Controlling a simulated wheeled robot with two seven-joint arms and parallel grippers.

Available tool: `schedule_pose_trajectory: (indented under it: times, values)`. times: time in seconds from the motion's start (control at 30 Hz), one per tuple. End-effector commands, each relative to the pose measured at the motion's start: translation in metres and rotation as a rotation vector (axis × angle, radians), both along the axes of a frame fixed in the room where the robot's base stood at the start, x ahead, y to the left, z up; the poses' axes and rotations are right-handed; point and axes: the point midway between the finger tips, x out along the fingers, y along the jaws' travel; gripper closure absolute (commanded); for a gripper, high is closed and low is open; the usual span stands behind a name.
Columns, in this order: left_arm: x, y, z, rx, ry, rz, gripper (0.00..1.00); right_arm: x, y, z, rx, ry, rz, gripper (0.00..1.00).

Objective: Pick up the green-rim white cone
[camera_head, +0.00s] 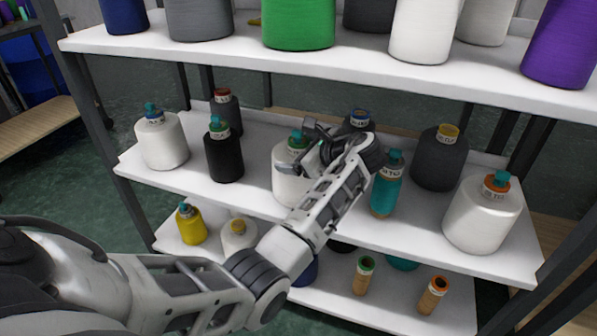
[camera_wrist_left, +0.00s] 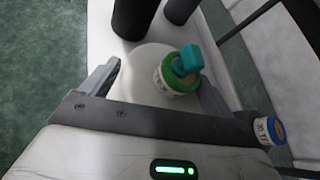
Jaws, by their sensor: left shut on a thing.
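The green-rim white cone (camera_head: 286,186) is on the middle shelf, partly hidden behind my left gripper and forearm. In the left wrist view the white cone (camera_wrist_left: 146,76) shows its green rim and a teal cap on top. My left gripper (camera_head: 316,150) reaches in over the shelf from the front. Its two fingers lie on opposite sides of the cone in the wrist view, and it is shut on the cone. I cannot tell whether the cone's base touches the shelf. My right gripper is not in view.
On the middle shelf (camera_head: 130,165), a black green-rim cone (camera_head: 224,160) stands to the left and a teal cone (camera_head: 385,192) to the right. A dark cone (camera_head: 437,165) and a white orange-rim cone (camera_head: 478,220) stand farther right. The upper shelf (camera_head: 350,62) hangs above.

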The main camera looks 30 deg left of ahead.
Motion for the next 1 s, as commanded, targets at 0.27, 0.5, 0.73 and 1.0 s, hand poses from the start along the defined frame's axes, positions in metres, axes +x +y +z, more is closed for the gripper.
schedule_pose_trajectory:
  times: [0.27, 0.5, 0.73, 1.0]
  values:
    - [0.001, 0.000, 0.006, 0.002, -0.006, -0.001, 0.78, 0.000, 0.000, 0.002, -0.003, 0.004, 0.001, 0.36]
    - [0.001, 0.000, 0.036, 0.002, -0.007, 0.000, 0.78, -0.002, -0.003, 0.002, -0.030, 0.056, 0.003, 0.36]
    - [-0.034, -0.015, 0.084, 0.001, -0.010, -0.001, 0.78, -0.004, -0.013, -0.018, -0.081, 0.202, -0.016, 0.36]
    - [-0.090, -0.039, 0.116, 0.000, -0.005, -0.002, 0.78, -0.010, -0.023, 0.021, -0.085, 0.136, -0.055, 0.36]
